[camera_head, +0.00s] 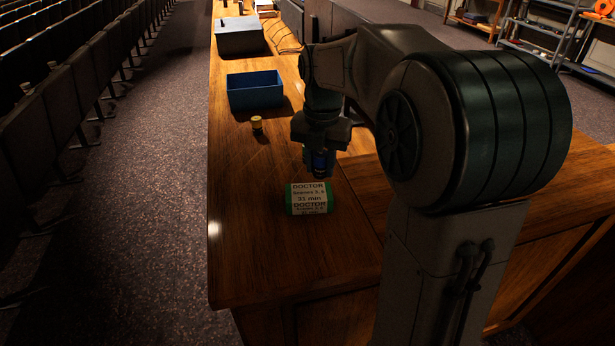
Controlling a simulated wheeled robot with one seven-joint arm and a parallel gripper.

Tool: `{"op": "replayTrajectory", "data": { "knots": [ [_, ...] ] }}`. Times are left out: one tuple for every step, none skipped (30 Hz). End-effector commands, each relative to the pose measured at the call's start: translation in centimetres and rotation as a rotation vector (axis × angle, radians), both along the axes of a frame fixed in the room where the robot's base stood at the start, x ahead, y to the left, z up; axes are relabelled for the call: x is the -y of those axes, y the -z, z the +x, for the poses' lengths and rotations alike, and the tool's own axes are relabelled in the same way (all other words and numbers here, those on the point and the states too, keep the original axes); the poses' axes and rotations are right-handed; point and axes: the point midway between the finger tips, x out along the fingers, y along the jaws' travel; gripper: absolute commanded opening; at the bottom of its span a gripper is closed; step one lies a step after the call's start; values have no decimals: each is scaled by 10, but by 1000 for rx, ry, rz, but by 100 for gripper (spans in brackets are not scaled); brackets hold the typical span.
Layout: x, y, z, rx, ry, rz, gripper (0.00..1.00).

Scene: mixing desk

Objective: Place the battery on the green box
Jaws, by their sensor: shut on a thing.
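The battery (319,167) is a small dark blue cylinder, upright between the fingers of my gripper (319,158). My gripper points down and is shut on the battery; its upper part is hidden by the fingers. In the picture, the battery is just above the box's far right part. I cannot tell the exact gap between them.
A small tan cylinder (256,123) stands on the desk (245,240) left of my gripper. Behind it are an open blue bin (255,97), a grey case (240,42) and cables (287,38). The desk left of and in front of the green box is clear. Rows of seats flank the desk at left.

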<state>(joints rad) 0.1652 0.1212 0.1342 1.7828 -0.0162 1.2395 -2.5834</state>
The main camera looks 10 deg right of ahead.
Motion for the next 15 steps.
{"op": "replayTrajectory", "data": {
  "knots": [
    [-7,5,6,-2,-2,0,3],
    [-11,7,9,-1,-3,0,3],
    [-14,10,12,-1,-2,0,3],
    [-16,12,14,-1,-1,0,3],
    [-18,13,15,-1,0,-1,3],
    [-20,15,17,0,0,-1,3],
    [-20,16,17,1,1,-1,3],
    [-21,18,18,0,1,-1,3],
    [-21,23,18,-1,1,-2,3],
    [-21,27,17,-3,2,-1,3],
    [-21,32,17,-2,2,-1,3],
    [-21,38,17,-3,2,-1,3],
    [-21,42,17,-2,2,-1,3],
    [-21,46,17,-2,2,-1,3],
    [-21,51,17,-1,2,-2,3]
  ]
}}
